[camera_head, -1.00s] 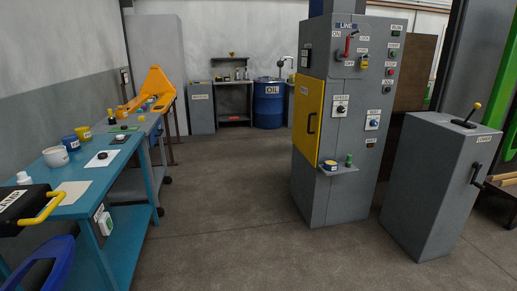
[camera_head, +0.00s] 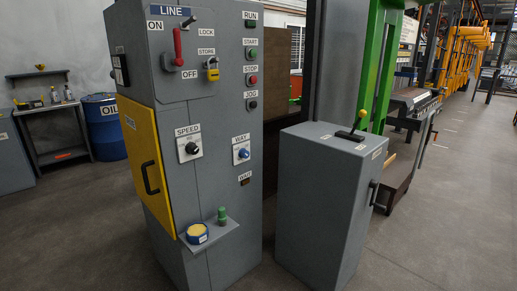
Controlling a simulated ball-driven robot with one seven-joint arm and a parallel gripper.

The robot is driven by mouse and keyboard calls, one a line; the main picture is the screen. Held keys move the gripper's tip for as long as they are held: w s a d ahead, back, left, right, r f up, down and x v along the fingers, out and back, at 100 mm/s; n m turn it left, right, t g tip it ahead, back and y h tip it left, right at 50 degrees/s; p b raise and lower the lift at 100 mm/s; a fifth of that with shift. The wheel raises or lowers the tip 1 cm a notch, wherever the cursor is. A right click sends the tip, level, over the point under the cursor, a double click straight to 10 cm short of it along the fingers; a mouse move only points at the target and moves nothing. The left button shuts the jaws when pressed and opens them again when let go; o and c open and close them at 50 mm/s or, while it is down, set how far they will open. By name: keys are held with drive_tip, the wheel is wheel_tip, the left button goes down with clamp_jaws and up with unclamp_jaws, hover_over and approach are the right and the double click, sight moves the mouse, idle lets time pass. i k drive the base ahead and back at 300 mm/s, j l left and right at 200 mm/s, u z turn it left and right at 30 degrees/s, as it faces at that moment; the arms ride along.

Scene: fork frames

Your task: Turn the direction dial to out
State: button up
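A grey control cabinet (camera_head: 209,120) stands left of centre. On its right-hand face, a blue-knobbed dial (camera_head: 242,153) sits on a white plate under a label that seems to read WAY; its position marks are too small to read. A black-knobbed dial (camera_head: 191,148) marked SPEED sits to its left. No dial is labelled direction in readable letters. My gripper is not in view.
A red lever (camera_head: 178,46), a yellow padlock (camera_head: 212,70) and several buttons are above the dials. A small shelf (camera_head: 209,238) juts out below. A grey pedestal (camera_head: 320,200) with a yellow-topped lever stands close on the right. Floor at front left is clear.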

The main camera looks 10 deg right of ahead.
sight(243, 153)
drive_tip(key=i+l, duration=0.1)
drive_tip(key=i, duration=0.9)
